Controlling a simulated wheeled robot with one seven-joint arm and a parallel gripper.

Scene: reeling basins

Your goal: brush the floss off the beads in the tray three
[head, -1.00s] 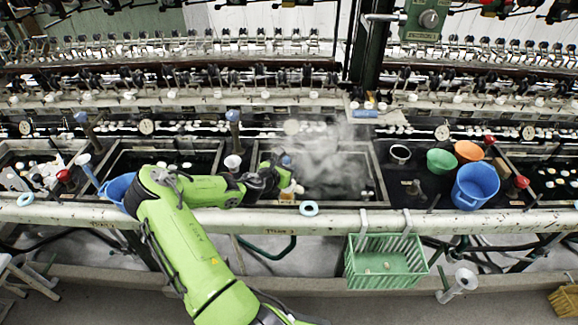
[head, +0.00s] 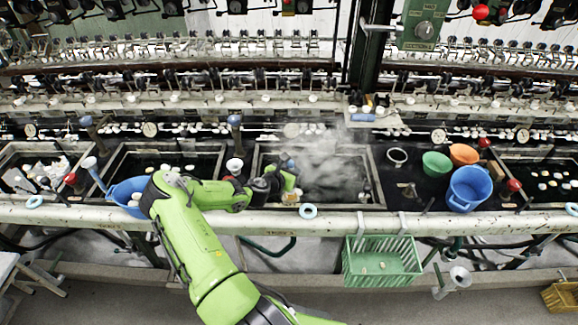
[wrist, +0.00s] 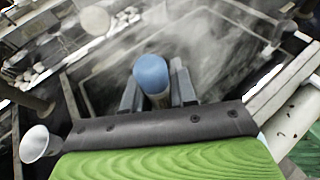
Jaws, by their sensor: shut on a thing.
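The tray three basin (head: 372,190) is the dark, framed basin in the middle of the head view, with steam drifting over it. My gripper (head: 287,178) is over its left front part. In the wrist view my gripper (wrist: 157,88) is shut around a blue-topped handle (wrist: 152,72), apparently a brush. The blue top also shows in the head view (head: 291,164). A small tan patch (head: 290,197) shows just below my gripper, near the front rim; I cannot tell if it is the brush head. Steam and my gripper hide the beads and floss in this basin.
A blue bucket (head: 470,187), a green bowl (head: 436,164) and an orange bowl (head: 463,153) stand to the right. A green basket (head: 383,262) hangs on the front rail (head: 400,223). A white cup (head: 234,165) stands left of my gripper. A blue-white ring (head: 308,211) lies on the rail.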

